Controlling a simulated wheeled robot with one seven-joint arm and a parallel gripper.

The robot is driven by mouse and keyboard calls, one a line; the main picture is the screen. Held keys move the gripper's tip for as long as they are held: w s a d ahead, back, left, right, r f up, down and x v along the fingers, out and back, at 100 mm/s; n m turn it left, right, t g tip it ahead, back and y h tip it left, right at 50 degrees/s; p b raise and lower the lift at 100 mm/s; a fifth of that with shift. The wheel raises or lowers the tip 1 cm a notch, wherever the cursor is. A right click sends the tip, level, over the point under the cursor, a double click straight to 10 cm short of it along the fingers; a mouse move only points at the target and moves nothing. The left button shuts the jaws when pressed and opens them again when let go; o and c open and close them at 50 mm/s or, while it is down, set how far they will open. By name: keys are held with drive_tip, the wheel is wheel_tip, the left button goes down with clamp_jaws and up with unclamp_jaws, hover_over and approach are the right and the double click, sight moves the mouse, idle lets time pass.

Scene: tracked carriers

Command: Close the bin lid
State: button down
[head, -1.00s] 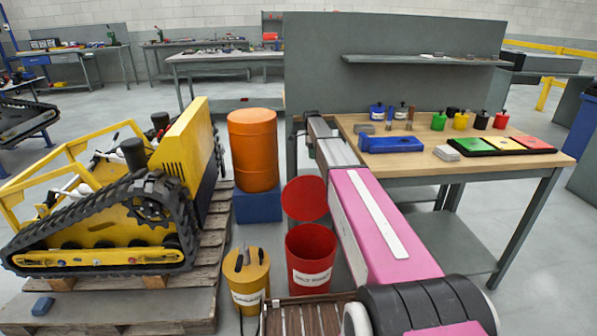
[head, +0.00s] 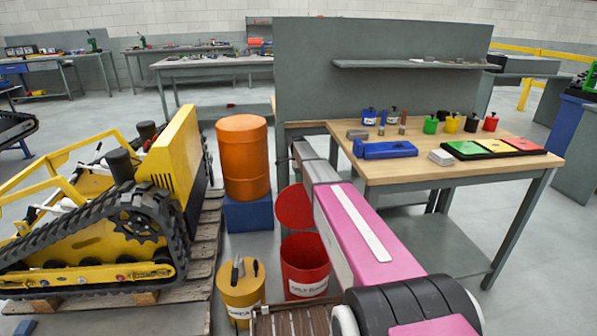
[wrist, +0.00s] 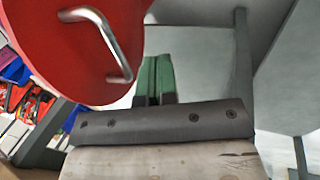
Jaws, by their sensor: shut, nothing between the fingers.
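The red bin (head: 304,268) stands on the floor left of my pink arm, with a white label on its front. Its round red lid (head: 294,208) stands open, raised at the bin's far side. In the wrist view the red lid (wrist: 85,45) fills the upper left, with a bent metal handle on its face. My gripper's green-and-dark fingers (wrist: 154,62) are together and empty, to the right of the lid and handle. I see no clear contact with the lid. In the head view the fingers are hidden beyond the arm.
A yellow bin (head: 240,292) with tools stands left of the red bin. An orange barrel (head: 243,155) sits on a blue block behind. A yellow tracked vehicle (head: 100,235) stands on pallets at left. The workbench (head: 400,168) lies close to the right of my arm.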

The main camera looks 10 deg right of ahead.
drive_tip(key=shift+s, duration=1.55)
